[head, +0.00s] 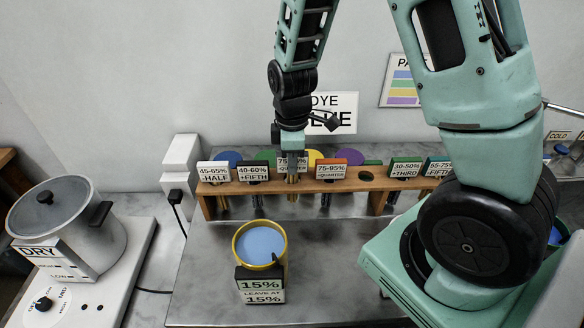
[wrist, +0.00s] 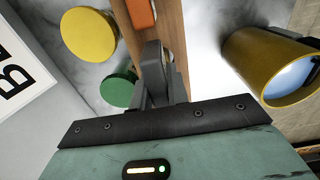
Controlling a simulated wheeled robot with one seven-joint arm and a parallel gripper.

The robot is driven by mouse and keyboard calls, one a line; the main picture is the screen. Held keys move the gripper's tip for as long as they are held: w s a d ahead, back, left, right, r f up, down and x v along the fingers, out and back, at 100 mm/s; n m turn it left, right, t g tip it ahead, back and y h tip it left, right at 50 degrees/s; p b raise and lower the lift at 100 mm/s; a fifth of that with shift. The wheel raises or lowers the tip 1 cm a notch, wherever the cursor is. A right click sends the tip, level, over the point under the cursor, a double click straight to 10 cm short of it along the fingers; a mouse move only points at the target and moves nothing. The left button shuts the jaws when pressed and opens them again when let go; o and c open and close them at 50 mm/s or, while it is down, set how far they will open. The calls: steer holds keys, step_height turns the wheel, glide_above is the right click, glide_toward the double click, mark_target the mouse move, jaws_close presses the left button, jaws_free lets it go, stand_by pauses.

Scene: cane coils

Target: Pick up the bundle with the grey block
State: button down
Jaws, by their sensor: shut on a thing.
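My gripper (head: 291,150) points down over the middle of the wooden rack (head: 340,187), shut on the block of the bundle there. This bundle's card (head: 291,164) shows just below the gripper, partly covered, and its tan canes hang below it. In the wrist view, the grey fingers (wrist: 153,75) close over the rack plank.
An orange-topped bundle (head: 332,171) stands close on the right, a dark-topped one (head: 253,172) on the left. A yellow pot of blue liquid (head: 260,243) stands in front. A lidded grey pot (head: 68,235) is at left.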

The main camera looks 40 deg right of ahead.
step_height(320, 180, up, 16)
steer(key=shift+b, duration=0.45)
steer(key=shift+s, duration=0.1)
stand_by(0.5)
